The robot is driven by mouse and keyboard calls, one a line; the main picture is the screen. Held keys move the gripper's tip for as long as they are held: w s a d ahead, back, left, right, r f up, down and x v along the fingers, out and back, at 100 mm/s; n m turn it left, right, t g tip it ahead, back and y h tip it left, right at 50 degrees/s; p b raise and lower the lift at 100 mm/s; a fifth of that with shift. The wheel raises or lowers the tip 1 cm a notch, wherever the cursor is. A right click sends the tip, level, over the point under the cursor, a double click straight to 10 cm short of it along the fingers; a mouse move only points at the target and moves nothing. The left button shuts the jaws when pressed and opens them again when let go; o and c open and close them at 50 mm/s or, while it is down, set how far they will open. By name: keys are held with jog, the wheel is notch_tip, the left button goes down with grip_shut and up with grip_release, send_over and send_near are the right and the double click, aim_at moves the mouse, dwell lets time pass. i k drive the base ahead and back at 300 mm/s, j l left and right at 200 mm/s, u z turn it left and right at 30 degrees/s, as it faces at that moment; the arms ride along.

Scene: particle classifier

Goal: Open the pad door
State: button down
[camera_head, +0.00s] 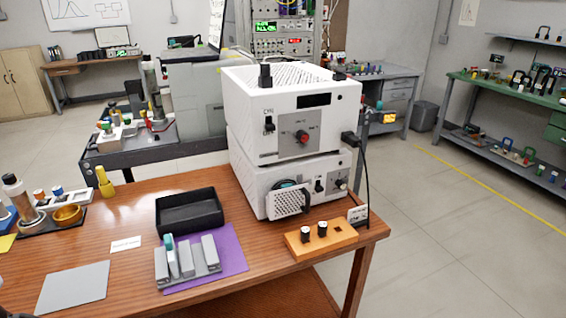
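Two white box-shaped instruments are stacked on the wooden table. The lower unit (250,170) has a small white perforated panel (289,204) low on its front left, which seems to be the pad door. The panel has dark edging and stands out a little from the front face. Part of a round teal and dark piece (284,184) shows just above it. I cannot tell whether the panel is shut or slightly ajar. The upper unit (270,125) has a red knob, a switch and a dark display.
An orange block (321,240) with dark knobs sits in front of the lower unit, near the table's right edge. A black tray (189,224), a grey rack (187,276) on a purple mat (232,262) and a grey sheet (73,287) lie left. A dark cable hangs at the right.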

aim_at(281, 203)
jog(key=i+l+z, duration=0.25)
jog(key=z, duration=0.25)
jog(key=i+l+z, duration=0.25)
jog(key=z, duration=0.2)
jog(key=i+j, duration=0.05)
